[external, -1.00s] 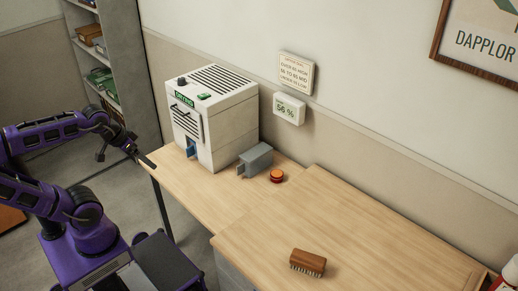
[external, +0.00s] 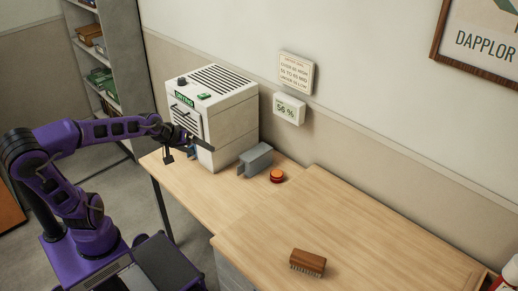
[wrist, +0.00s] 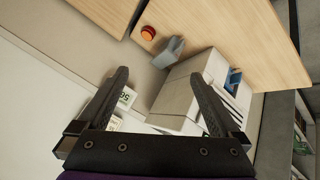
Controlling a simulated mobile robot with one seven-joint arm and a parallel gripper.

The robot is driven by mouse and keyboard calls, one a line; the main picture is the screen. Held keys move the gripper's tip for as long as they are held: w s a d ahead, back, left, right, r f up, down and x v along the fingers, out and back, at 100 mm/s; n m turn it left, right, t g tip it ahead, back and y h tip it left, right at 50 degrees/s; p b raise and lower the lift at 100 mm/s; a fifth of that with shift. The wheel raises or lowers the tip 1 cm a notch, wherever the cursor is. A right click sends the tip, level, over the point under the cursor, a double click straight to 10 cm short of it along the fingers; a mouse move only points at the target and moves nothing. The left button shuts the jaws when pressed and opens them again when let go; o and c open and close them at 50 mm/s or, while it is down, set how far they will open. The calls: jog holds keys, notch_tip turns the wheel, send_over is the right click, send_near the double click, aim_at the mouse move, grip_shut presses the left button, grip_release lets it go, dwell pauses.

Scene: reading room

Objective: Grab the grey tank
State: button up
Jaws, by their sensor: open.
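The grey tank (external: 256,158) stands on the wooden table, just right of the white dehumidifier-like machine (external: 226,132). In the wrist view the tank (wrist: 170,56) lies ahead of my fingers, beside the machine (wrist: 188,88). My gripper (external: 190,149) is in front of the machine's front face, to the left of the tank and apart from it. In the wrist view my gripper (wrist: 163,92) has its two fingers spread with nothing held between them. The machine's lower front is partly hidden by my gripper.
A red button (external: 277,176) sits right of the tank. A brown brush (external: 308,262) lies on the nearer, right-hand wooden top (external: 350,225). A display reading 56 % (external: 289,109) and a sign (external: 296,72) are on the wall.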

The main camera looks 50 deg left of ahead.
aim_at(250, 155)
jog(key=w+a+f+n+t, duration=0.35)
jog(key=w+a+n, duration=0.45)
jog(key=w+n, duration=0.6)
jog(key=w+f+n+t+p, duration=0.2)
jog(key=w+f+n, duration=0.2)
jog(key=f+n, duration=1.2)
jog(key=shift+m, duration=0.4)
jog(key=x, duration=0.4)
jog(key=b+x, duration=0.1)
jog(key=x, duration=0.3)
jog(key=f+x, duration=0.1)
jog(key=x, duration=0.3)
jog(key=shift+s+a, duration=0.25)
jog(key=shift+a+b+x, duration=0.2)
jog(key=shift+b+x, duration=0.15)
jog(key=shift+x, duration=2.5)
